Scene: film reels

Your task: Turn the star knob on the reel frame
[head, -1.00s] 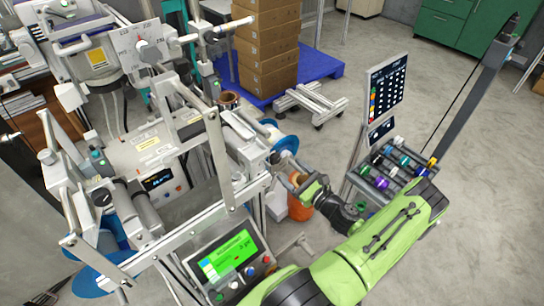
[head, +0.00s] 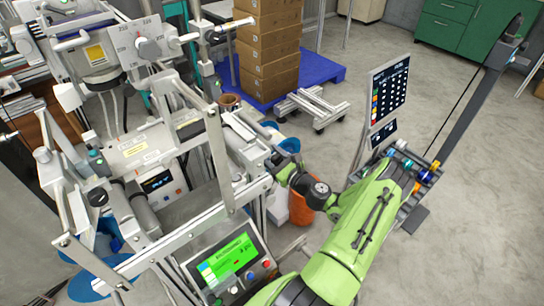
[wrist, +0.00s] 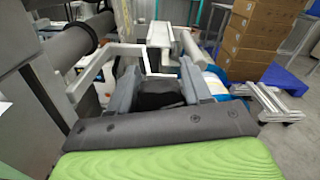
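The reel frame (head: 222,165), a pale metal structure with rollers and bars, fills the left half of the head view. My gripper (head: 282,168) is at the right side of this frame, close to the end of a roller; its fingertips are partly hidden there. In the wrist view my gripper (wrist: 158,75) shows two grey fingers standing well apart. A dark shape lies between them, and I cannot tell whether it is the star knob or part of my gripper. I cannot make out the knob's lobes in either view.
A green-screen control panel (head: 228,262) stands below the frame, near my arm. A display board (head: 387,95) and a rack of coloured spools (head: 425,177) are to the right. Stacked boxes (head: 270,50) stand on a blue pallet (head: 322,68).

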